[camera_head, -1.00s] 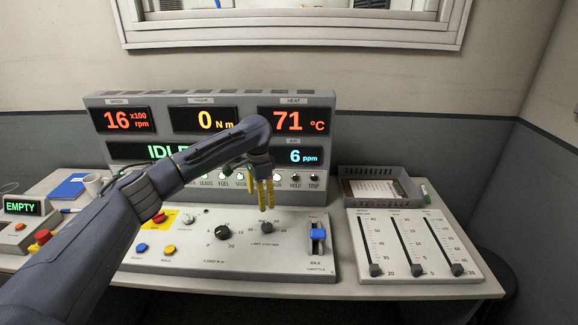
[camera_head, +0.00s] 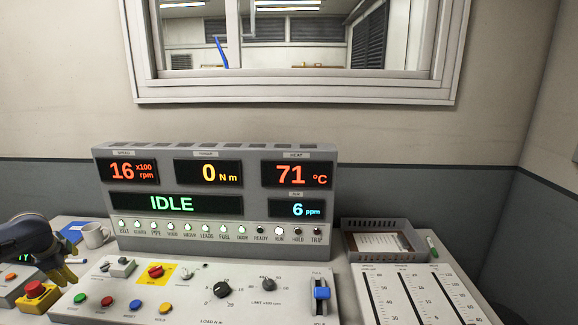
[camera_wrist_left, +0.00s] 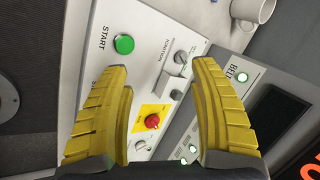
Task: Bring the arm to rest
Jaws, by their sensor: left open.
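My left gripper (camera_head: 66,276) is at the far left of the head view, above the left end of the control panel and apart from it. In the left wrist view its two yellow fingers (camera_wrist_left: 165,105) are spread wide with nothing between them. Beyond them the wrist view shows the green START button (camera_wrist_left: 124,44), the ignition switch (camera_wrist_left: 172,88) and a red knob on a yellow plate (camera_wrist_left: 152,121). In the head view the sloping control panel (camera_head: 190,305) shows clear of my arm. The display reads IDLE (camera_head: 171,203). My right gripper is in neither view.
A white mug (camera_head: 95,236) stands behind the panel's left end. A red emergency button on a yellow box (camera_head: 36,290) is close below my left gripper. A grey tray with papers (camera_head: 383,243) and a slider panel (camera_head: 422,296) are at right. A window is above.

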